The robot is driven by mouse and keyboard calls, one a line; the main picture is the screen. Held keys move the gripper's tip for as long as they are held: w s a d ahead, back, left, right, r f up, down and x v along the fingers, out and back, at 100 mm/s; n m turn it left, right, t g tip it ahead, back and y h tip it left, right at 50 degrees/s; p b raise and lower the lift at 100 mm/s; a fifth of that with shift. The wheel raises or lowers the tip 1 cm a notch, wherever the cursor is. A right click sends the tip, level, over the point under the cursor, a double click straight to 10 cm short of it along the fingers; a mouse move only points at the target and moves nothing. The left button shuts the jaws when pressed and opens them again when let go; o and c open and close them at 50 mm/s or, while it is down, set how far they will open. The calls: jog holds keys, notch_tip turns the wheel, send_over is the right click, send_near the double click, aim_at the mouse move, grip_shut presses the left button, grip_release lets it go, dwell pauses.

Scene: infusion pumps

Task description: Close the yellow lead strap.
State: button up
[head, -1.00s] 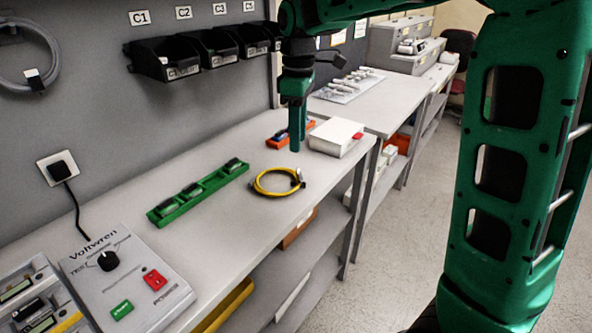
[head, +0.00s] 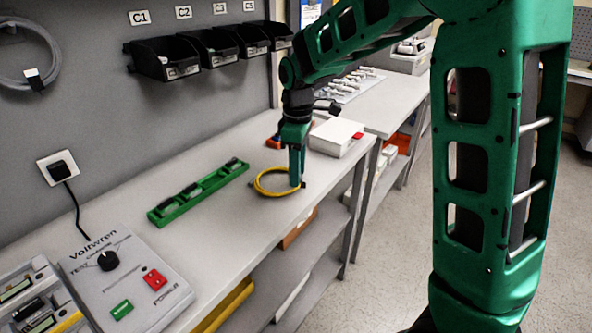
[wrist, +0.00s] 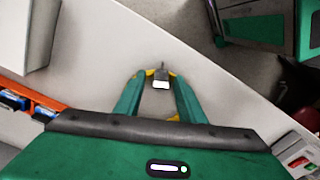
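The yellow lead (head: 262,189) lies coiled on the bench near its front edge. My gripper (head: 295,182) points down at the right side of the coil and hides the strap there in the head view. In the wrist view, the fingers of my gripper (wrist: 160,82) are spread on either side of the strap (wrist: 161,74), a small dark piece with a white part. There seems to be a gap between the strap and each finger. Whether the strap is open or closed is too small to tell.
A green rack (head: 199,191) with dark items lies left of the coil. A white box (head: 335,136) and an orange holder (head: 274,141) stand behind it. The Voltwren unit (head: 127,281) is at the front left. The bench around the coil is clear.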

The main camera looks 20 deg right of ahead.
grip_shut()
jog(key=shift+w+a+f+g+h, duration=0.1)
jog(key=shift+w+a+g+h, duration=0.1)
jog(key=shift+g+h, duration=0.35)
grip_release()
notch_tip(320, 180, up, 11)
jog(key=a, duration=0.1)
jog(key=shift+w+f, duration=0.2)
jog(key=shift+w, duration=0.2)
jog(key=shift+a, duration=0.1)
